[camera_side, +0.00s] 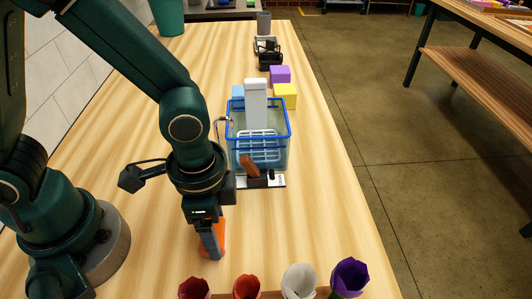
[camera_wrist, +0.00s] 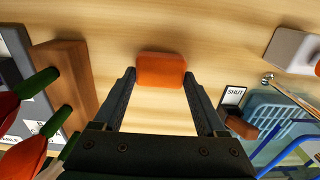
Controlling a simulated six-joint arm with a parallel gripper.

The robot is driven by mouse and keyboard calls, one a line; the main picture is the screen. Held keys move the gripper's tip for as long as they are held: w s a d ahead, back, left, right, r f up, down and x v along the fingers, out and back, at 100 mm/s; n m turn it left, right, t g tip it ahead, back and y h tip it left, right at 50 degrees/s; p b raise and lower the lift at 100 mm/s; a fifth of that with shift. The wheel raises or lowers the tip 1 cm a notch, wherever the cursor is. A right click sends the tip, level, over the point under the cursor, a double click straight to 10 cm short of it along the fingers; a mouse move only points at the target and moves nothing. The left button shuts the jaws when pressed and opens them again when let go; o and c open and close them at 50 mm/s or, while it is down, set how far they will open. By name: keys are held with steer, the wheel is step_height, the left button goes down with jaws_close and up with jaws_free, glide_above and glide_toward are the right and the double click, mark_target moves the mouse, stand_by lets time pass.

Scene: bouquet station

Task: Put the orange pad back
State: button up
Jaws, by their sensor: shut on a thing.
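The orange pad (camera_wrist: 161,70) is a small block with rounded corners. It sits between the fingertips of my gripper (camera_wrist: 159,78) in the wrist view. In the side view my gripper (camera_side: 213,247) points down over the near part of the table, and its fingers hide part of the orange pad (camera_side: 222,236). My gripper is shut on the pad. The pad is low, near the tabletop; I cannot tell whether it touches the wood.
A blue-rimmed basin (camera_side: 277,149) with a white post (camera_side: 256,105) stands beyond my gripper. A brown lever (camera_side: 249,166) is at its near side. Yellow (camera_side: 286,93), purple (camera_side: 280,74) and blue (camera_side: 238,91) blocks lie behind. Several coloured flowers line the front, including a purple one (camera_side: 349,276).

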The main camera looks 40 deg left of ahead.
steer(key=shift+f, duration=0.15)
steer(key=o, duration=1.1)
steer(key=shift+o, duration=0.2)
step_height(320, 180, up, 12)
steer(key=a+r+n+t, duration=0.2)
steer(key=a+n+t, duration=0.3)
steer(key=a+n, duration=0.4)
steer(key=shift+s+a+r+t, duration=0.25)
steer(key=shift+s+a+t, duration=0.05)
steer(key=shift+a, duration=0.8)
